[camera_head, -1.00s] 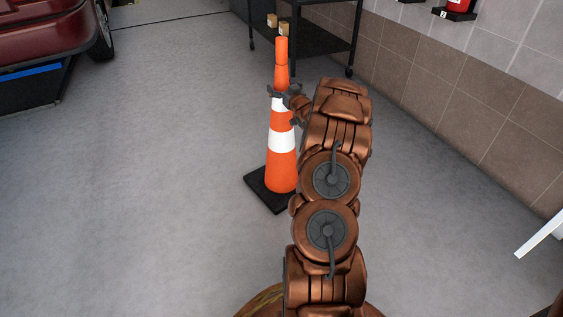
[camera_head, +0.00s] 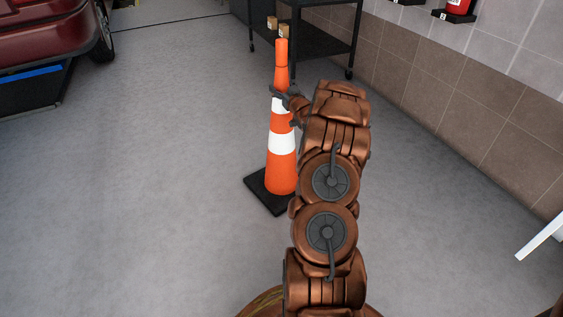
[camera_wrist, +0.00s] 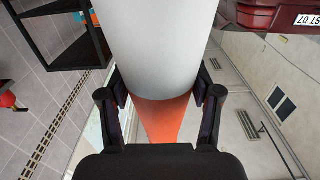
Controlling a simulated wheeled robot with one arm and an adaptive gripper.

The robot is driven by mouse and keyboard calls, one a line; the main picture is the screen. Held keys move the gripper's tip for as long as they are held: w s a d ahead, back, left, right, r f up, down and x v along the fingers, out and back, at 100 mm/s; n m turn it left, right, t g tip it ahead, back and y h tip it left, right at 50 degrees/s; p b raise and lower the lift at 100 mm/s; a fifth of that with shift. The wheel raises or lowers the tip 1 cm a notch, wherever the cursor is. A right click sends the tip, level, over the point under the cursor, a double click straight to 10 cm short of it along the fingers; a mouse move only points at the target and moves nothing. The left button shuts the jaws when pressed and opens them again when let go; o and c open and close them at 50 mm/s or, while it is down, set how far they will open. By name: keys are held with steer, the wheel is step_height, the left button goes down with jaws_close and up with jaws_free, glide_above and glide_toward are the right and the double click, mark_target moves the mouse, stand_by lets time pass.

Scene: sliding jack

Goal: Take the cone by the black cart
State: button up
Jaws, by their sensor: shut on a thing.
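An orange cone (camera_head: 281,173) with white bands and a square black base stands upright in the middle of the head view. My gripper (camera_head: 283,95) is shut on its upper part, near the upper white band. In the wrist view the cone's white band (camera_wrist: 161,45) fills the space between the two fingers of my gripper (camera_wrist: 160,92), with an orange part below it. The black cart (camera_head: 315,40) stands behind the cone. Whether the cone's base touches the floor is hard to tell.
Two small boxes (camera_head: 284,31) show on the cart's lower shelf. A dark red car (camera_head: 45,30) is at the upper left. A tiled wall (camera_head: 450,110) with a red extinguisher (camera_head: 460,7) runs along the right. The grey floor (camera_head: 140,190) to the left is clear.

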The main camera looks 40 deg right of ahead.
jaws_close()
steer(key=shift+r, duration=0.15)
